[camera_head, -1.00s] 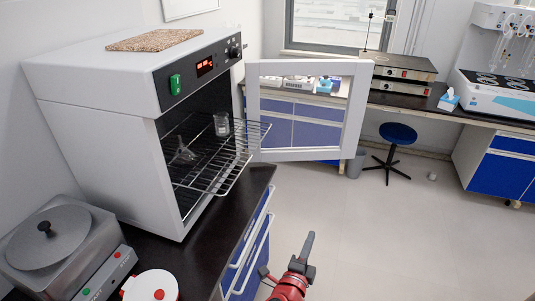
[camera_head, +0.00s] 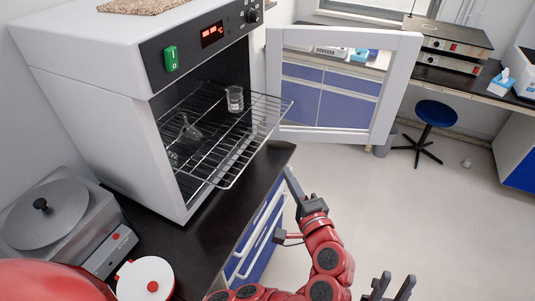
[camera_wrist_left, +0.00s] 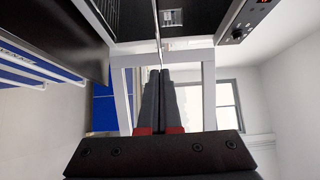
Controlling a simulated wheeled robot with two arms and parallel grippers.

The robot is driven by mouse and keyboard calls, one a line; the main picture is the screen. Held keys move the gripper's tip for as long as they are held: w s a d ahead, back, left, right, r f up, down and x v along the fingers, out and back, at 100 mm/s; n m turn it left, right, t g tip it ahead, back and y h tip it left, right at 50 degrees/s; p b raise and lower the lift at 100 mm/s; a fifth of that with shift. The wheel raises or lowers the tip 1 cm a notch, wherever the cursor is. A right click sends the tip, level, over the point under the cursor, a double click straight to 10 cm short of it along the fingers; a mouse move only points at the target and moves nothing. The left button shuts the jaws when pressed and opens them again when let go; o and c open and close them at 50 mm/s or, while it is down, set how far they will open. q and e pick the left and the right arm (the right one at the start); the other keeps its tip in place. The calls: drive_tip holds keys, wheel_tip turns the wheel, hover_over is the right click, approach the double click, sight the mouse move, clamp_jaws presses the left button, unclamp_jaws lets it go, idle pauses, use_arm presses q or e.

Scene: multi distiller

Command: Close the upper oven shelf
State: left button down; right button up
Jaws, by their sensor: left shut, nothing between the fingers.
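The oven (camera_head: 110,90) stands on the dark counter with its framed door (camera_head: 385,95) swung wide open to the right. The upper wire shelf (camera_head: 225,165) is pulled out past the oven's front. It bears a glass beaker (camera_head: 235,98) towards the back and a glass flask (camera_head: 188,130) further inside. My left gripper (camera_head: 291,178) is shut and empty, below and right of the shelf's front edge, apart from it. Its closed fingers also show in the left wrist view (camera_wrist_left: 160,95), with the door frame (camera_wrist_left: 208,95) beyond. My right gripper (camera_head: 391,286) is open and empty at the bottom edge.
A hot plate device (camera_head: 60,225) and a round white lid with red knobs (camera_head: 146,280) stand on the counter at left. Blue drawers (camera_head: 255,235) lie below the counter edge. A blue stool (camera_head: 436,113) stands on the open floor at right.

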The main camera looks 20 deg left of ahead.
sight(208, 136)
use_arm(q)
drive_tip(key=w+a+p, duration=0.2)
drive_tip(key=a, duration=0.1)
drive_tip(key=w+a+p, duration=0.2)
drive_tip(key=w+a, duration=0.1)
drive_tip(key=shift+w+a+r, duration=0.1)
drive_tip(key=shift+w+a, duration=0.05)
drive_tip(key=shift+w, duration=0.2)
drive_tip(key=shift+w+a+f, duration=0.1)
drive_tip(key=shift+a+f, duration=0.1)
drive_tip(key=shift+a, duration=0.35)
drive_tip(key=w+a, duration=0.1)
drive_tip(key=a, duration=0.4)
drive_tip(key=w+a+p, duration=0.1)
drive_tip(key=a, duration=0.5)
drive_tip(key=w+a, duration=0.1)
drive_tip(key=a, duration=0.5)
drive_tip(key=shift+w+a, duration=0.15)
drive_tip(key=shift+a, duration=0.25)
drive_tip(key=shift+r, duration=0.1)
